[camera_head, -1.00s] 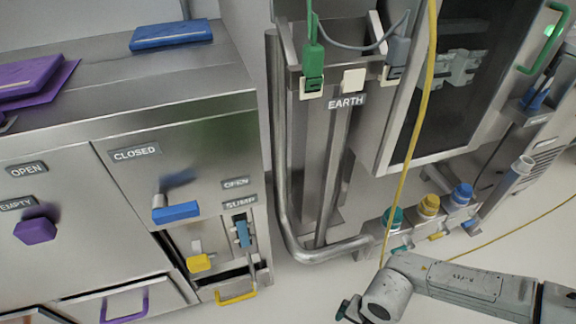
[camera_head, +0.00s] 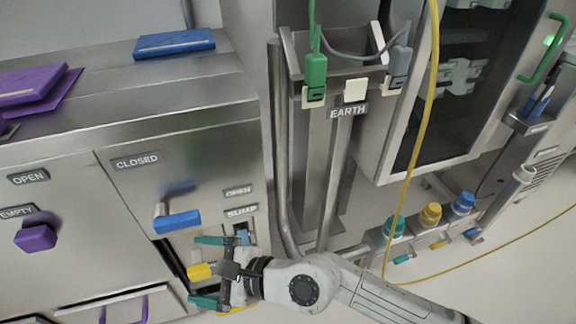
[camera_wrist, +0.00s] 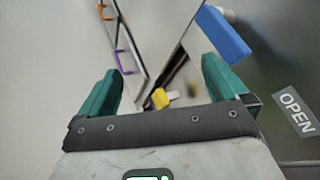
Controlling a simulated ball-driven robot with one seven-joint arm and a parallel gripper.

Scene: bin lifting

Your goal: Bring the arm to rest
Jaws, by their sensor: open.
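My gripper (camera_head: 222,273) is in front of the lower right of the steel cabinet in the head view, close to the yellow handle (camera_head: 200,271) under the SUMP label. Its two teal fingers are spread wide, with nothing between them touching either finger. In the wrist view my gripper (camera_wrist: 162,85) also shows its teal fingers apart. The yellow handle (camera_wrist: 160,98) shows small beyond them, and the blue handle (camera_wrist: 223,34) is at upper right. My arm reaches in from the lower right. It hides part of the cabinet's lower right corner.
The blue handle (camera_head: 177,222) juts out above my gripper. A purple knob (camera_head: 36,238) is at left. A steel pipe frame with the EARTH label (camera_head: 347,110) stands right of the cabinet. A yellow cable (camera_head: 408,165) hangs near my arm. Capped fittings (camera_head: 430,214) stand behind the arm.

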